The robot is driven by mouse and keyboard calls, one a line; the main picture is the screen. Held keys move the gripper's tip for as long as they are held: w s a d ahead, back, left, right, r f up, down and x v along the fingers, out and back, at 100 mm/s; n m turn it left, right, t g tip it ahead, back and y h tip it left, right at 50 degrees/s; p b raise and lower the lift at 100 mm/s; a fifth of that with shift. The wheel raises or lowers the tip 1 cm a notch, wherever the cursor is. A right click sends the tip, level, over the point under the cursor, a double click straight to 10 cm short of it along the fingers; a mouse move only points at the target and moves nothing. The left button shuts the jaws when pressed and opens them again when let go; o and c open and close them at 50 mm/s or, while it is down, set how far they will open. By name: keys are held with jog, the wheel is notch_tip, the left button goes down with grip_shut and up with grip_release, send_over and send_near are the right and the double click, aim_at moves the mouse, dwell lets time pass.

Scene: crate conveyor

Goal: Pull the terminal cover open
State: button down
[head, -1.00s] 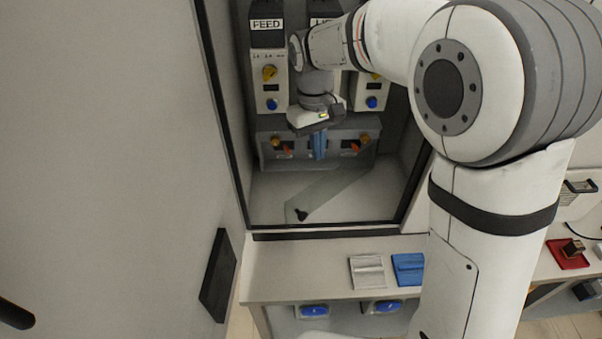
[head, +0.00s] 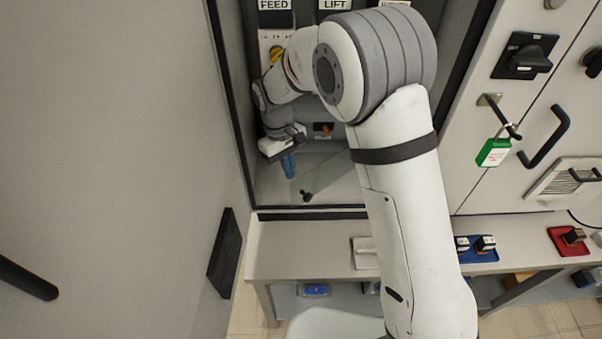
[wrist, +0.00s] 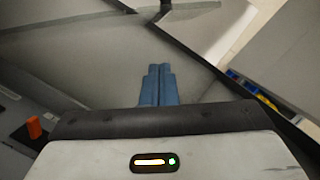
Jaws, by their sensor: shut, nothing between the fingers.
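The terminal cover (head: 325,173) looks like a clear, faintly tinted panel low inside the open cabinet. A black knob (head: 306,196) sits at its lower left end. The panel slants from there up to the right, and my arm hides part of it. I cannot tell exactly how far open it stands. My gripper (head: 289,168) is left of and above the knob in the head view, apart from it in the picture. Its blue fingers are shut together and empty, as the wrist view also shows (wrist: 158,85). The wrist view does not clearly show the knob.
A large grey cabinet door (head: 110,150) stands close on the left. The cabinet's right frame and a panel with a green padlock tag (head: 493,152) are on the right. An orange lever (head: 327,129) is behind my gripper. A bench (head: 300,240) runs below the cabinet.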

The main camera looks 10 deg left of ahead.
jog(key=shift+s+d+r+p, duration=0.15)
jog(key=shift+s+d, duration=0.45)
jog(key=shift+d, duration=0.15)
jog(key=shift+s+d+r+p, duration=0.1)
jog(key=shift+s+d+p, duration=0.05)
jog(key=shift+s+d, duration=0.5)
jog(key=shift+w, duration=0.1)
